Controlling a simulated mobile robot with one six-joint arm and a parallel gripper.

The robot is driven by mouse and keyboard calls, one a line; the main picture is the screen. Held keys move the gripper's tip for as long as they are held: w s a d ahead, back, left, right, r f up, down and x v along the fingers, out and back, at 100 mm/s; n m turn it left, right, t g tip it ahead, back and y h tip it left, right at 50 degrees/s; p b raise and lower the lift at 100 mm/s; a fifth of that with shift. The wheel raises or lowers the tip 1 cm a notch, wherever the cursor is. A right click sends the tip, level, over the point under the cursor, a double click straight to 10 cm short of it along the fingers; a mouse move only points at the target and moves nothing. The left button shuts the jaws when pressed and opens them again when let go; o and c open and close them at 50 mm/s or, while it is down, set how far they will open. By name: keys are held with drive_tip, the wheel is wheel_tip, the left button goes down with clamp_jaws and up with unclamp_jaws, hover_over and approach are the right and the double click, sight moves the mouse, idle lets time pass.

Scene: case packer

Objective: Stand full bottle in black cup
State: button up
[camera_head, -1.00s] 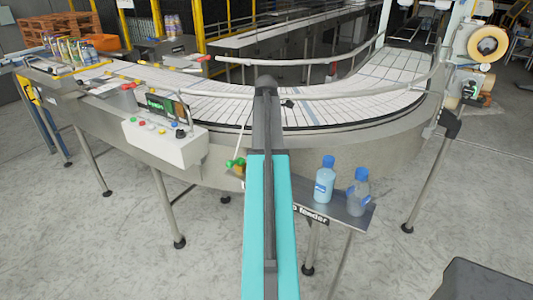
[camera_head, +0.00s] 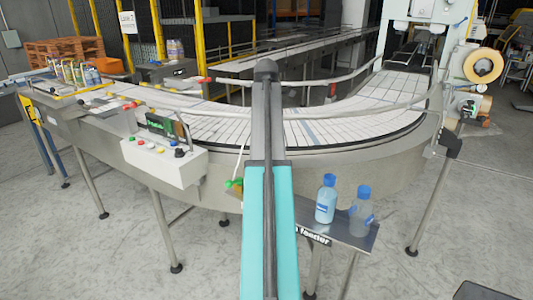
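Two bottles with blue caps stand upright on a small grey feeder shelf (camera_head: 345,238) at the front of the conveyor. The left bottle (camera_head: 326,201) is light blue with a white-and-blue label and looks filled. The right bottle (camera_head: 361,214) is clear and greyish, with a blue mark on its side, and looks empty. No black cup can be made out. My teal and dark arm reaches up the middle of the view, left of the bottles. My gripper does not show.
The curved conveyor (camera_head: 360,130) has a metal guard rail and an empty white belt here. A control box (camera_head: 163,152) with buttons hangs on its front left. A labeller with rolls (camera_head: 483,66) is at right.

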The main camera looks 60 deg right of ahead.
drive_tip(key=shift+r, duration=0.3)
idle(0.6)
